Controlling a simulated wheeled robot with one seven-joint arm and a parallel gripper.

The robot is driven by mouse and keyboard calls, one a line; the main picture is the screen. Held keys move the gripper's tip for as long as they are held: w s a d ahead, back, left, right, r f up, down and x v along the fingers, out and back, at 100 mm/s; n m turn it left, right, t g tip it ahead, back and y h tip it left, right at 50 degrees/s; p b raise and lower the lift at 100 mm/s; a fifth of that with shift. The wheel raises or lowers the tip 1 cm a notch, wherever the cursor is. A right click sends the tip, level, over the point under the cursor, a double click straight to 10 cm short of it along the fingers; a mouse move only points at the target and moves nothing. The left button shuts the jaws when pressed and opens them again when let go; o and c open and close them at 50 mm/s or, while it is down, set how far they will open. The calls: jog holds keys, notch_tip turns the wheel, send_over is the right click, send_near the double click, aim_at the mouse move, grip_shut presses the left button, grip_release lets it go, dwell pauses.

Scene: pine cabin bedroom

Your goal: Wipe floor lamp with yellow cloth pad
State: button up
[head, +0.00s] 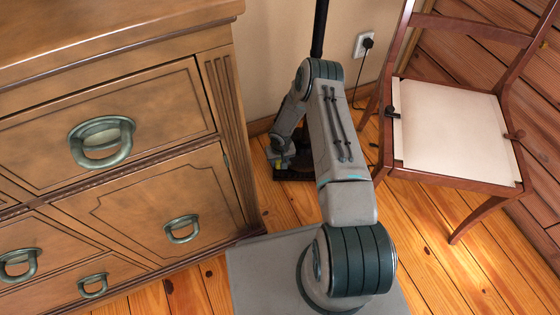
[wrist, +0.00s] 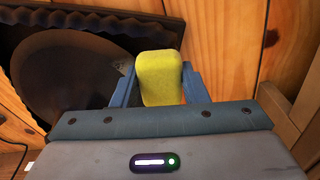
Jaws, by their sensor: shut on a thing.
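The floor lamp shows in the head view as a dark pole (head: 320,28) rising behind my arm, with a dark square base on the floor below, partly hidden by my arm. In the wrist view its dark base (wrist: 62,75), with a wavy edge and a round raised middle, fills the upper left. My gripper (wrist: 160,82) is shut on the yellow cloth pad (wrist: 160,75), which sits between the blue fingers beside the base's right edge. I cannot tell whether pad and base touch.
A wooden dresser (head: 130,130) with metal ring handles stands close on the left. A wooden chair (head: 450,130) with a cream seat stands on the right. A wall outlet (head: 363,44) with a plugged-in cord is behind. Plank floor (head: 430,260) is clear at the front right.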

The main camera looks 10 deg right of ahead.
aim_at(296, 160)
jog(key=shift+f+b, duration=0.85)
jog(key=shift+f, duration=0.15)
jog(key=shift+w+d+r+b, duration=0.15)
jog(key=shift+d+b, duration=0.25)
jog(key=shift+d, duration=0.85)
jog(key=shift+w+d+b, duration=0.2)
jog(key=shift+d+b, duration=0.25)
jog(key=shift+d, duration=0.8)
jog(key=shift+w+d+r+b, duration=0.15)
jog(key=shift+d+b, duration=0.25)
jog(key=shift+d, duration=0.85)
jog(key=shift+s+a+f, duration=0.1)
jog(key=shift+s+a, duration=0.1)
jog(key=shift+a, duration=0.3)
jog(key=shift+s+a, duration=0.15)
jog(key=shift+a, duration=1.9)
jog(key=shift+s+a, duration=0.2)
jog(key=shift+a, duration=1)
